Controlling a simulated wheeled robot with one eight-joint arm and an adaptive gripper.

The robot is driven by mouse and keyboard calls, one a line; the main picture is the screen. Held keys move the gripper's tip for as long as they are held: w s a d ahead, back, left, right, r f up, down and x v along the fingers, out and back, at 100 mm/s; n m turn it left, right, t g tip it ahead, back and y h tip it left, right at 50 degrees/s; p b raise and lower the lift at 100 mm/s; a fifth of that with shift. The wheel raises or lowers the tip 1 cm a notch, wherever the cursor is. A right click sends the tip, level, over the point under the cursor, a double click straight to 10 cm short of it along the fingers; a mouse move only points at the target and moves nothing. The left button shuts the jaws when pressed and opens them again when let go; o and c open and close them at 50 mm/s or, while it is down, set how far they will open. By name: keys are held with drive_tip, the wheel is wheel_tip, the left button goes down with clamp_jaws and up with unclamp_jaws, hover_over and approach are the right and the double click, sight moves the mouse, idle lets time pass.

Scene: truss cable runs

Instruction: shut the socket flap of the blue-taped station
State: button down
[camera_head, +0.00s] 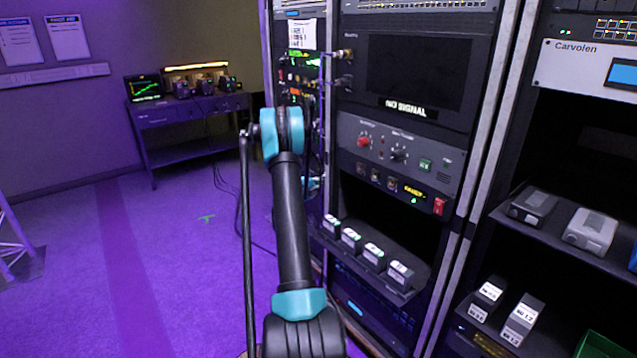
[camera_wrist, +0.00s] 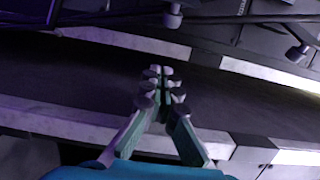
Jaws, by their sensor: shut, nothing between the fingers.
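My gripper (camera_wrist: 161,74) shows in the wrist view with its fingertips together and nothing between them. It points toward a dark surface bordered by pale metal rails. In the head view my arm rises in front of the racks, and my gripper cannot be made out there. I cannot make out a socket flap or a blue-taped station in either view.
A rack (camera_head: 415,80) with a "NO SIGNAL" screen stands right of my arm, and its shelf holds several small boxes. Another rack (camera_head: 590,130) is at the right edge. A bench (camera_head: 190,110) stands at the back left. The floor (camera_head: 150,260) on the left is mostly clear.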

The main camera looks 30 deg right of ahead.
drive_tip(key=w, duration=0.4)
drive_tip(key=shift+d, duration=0.4)
drive_tip(key=shift+a, duration=0.1)
drive_tip(key=shift+w+a+m+g, duration=0.25)
drive_tip(key=shift+m+g, duration=0.15)
drive_tip(key=shift+g, duration=0.2)
